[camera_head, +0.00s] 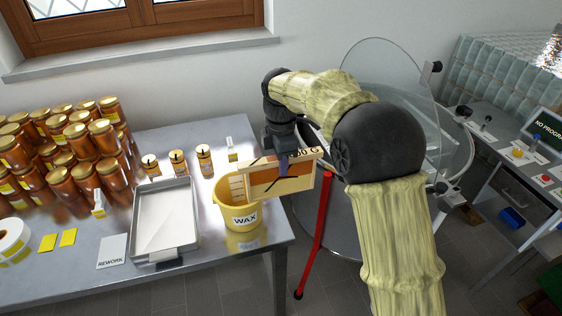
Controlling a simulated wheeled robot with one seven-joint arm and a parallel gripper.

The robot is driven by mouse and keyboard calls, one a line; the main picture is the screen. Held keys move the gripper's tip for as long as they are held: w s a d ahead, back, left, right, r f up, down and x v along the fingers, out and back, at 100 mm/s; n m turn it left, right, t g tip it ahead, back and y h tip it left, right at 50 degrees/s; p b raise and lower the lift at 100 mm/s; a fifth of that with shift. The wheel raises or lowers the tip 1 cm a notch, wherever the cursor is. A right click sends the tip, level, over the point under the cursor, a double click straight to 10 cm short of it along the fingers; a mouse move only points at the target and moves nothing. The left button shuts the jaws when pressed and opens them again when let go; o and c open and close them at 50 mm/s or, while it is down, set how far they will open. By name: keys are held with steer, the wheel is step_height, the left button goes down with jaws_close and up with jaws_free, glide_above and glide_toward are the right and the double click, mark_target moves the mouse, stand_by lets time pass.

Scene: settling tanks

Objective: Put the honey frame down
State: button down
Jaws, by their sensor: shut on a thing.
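The frame hangs in front of and partly over the yellow bucket marked WAX (243,218), near the table's right edge. It hides part of the bucket's opening. I cannot tell whether the frame touches the bucket. The fingertips are small and partly hidden by the frame's top bar.
The steel table (200,270) holds a metal tray (165,222), a REWORK card (112,251), a label roll (13,240) and many stacked honey jars (75,165). A round drum with a clear lid (385,70) stands behind my arm. A control desk (540,165) is at right.

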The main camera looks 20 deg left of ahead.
mark_target(302, 190)
steer(key=shift+s+d+f, duration=0.15)
steer(key=shift+d+f, duration=0.05)
steer(key=shift+f, duration=0.2)
steer(key=w+d+f+m, duration=0.1)
steer(key=f, duration=0.2)
steer(key=w+d+f+m+b, duration=0.1)
steer(key=d+f+m, duration=0.1)
steer(key=f, duration=0.1)
steer(key=w+d+f+m+b, duration=0.1)
steer(key=d+f, duration=0.1)
steer(key=f, duration=0.1)
steer(key=shift+w+f+m, duration=0.15)
steer(key=shift+m, duration=0.15)
steer(key=s+d+f+m+b, duration=0.3)
steer(key=d+f+m+b, duration=0.1)
steer(key=d+f+m, duration=0.6)
steer(key=s+d+f+m+b, duration=0.2)
steer(key=d+f+m+b, duration=0.2)
steer(key=d+f+m, duration=0.6)
steer(key=d+f, duration=0.7)
steer(key=f, duration=0.5)
steer(key=shift+s+d+f, duration=0.25)
steer(key=shift+s, duration=0.15)
